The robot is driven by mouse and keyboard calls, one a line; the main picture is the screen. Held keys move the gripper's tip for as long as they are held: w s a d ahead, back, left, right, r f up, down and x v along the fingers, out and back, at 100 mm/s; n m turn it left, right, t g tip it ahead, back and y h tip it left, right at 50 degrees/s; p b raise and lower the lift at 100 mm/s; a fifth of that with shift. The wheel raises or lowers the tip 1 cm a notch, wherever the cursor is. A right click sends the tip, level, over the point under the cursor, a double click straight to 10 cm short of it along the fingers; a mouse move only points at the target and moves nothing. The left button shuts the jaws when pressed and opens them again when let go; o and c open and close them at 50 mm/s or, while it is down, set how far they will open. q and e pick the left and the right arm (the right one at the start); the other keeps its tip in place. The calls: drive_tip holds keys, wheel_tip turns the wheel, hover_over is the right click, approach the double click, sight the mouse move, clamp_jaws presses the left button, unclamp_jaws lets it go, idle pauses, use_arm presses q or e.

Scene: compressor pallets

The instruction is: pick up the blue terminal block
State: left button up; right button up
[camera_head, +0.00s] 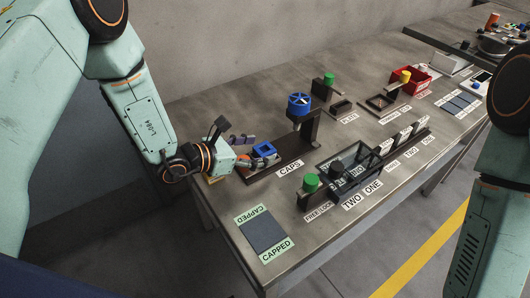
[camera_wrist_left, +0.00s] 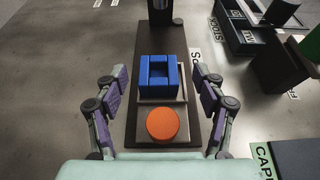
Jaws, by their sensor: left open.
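The blue terminal block (camera_wrist_left: 158,77) is a square block with a recess in its top. It sits in a pale holder on the dark CAPS base plate, and in the head view it (camera_head: 264,149) shows just beyond my left gripper (camera_head: 243,147). In the left wrist view my left gripper (camera_wrist_left: 159,92) is open, with one purple-padded finger on each side of the block and a visible gap to both. Nothing is held. My right arm shows at the right of the head view, but its gripper is out of frame.
An orange disc (camera_wrist_left: 162,124) lies on the near side of the block. A black fixture (camera_head: 348,168) and green knob (camera_head: 312,182) are right. The CAPPED mat (camera_head: 263,231) is bare.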

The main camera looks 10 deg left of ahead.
use_arm(q)
drive_tip(key=shift+x, duration=0.9)
drive_tip(key=shift+w+f, duration=0.15)
drive_tip(key=shift+w, duration=0.15)
drive_tip(key=shift+s, duration=0.25)
drive_tip(key=c, duration=0.4)
drive_tip(key=shift+w, duration=0.15)
drive_tip(key=c, duration=0.8)
drive_tip(key=shift+c, duration=0.2)
